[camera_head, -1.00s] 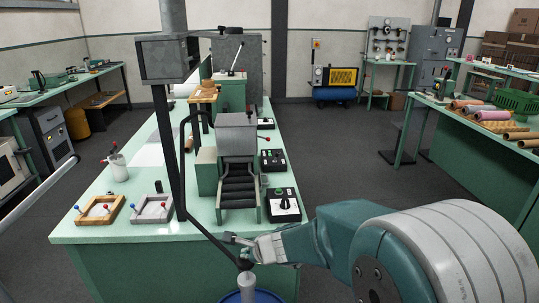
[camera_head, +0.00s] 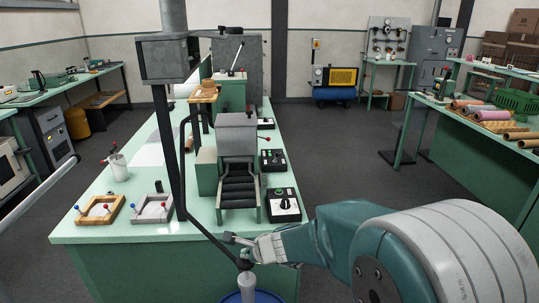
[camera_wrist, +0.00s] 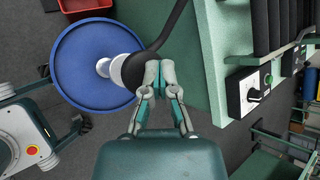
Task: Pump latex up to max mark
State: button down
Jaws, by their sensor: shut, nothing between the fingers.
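A blue drum (camera_head: 262,297) stands at the front edge of the bench, mostly cut off in the head view. A pale pump tube (camera_head: 247,285) with a black round top (camera_head: 245,265) rises from it. In the wrist view, the blue drum lid (camera_wrist: 80,85) shows from above, with the black round part (camera_wrist: 131,70) beside my fingertips. A dark hose (camera_head: 215,243) runs from the pump to the bench. My gripper (camera_head: 231,239) is shut and empty next to it; its closed fingers (camera_wrist: 159,78) also show in the wrist view. I cannot make out a max mark.
A grey box (camera_head: 166,59) hangs above the bench (camera_head: 105,228) on a dark post. A black stepped machine (camera_head: 239,185) and control boxes (camera_head: 284,205) stand near my arm. A grey rod (camera_head: 40,185) crosses the left edge.

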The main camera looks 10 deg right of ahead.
aim_at(248, 264)
jog(key=shift+f, duration=0.4)
jog(key=shift+s+f, duration=0.1)
jog(key=shift+f, duration=1.3)
dwell(1.4)
jog(key=shift+r, duration=4.9)
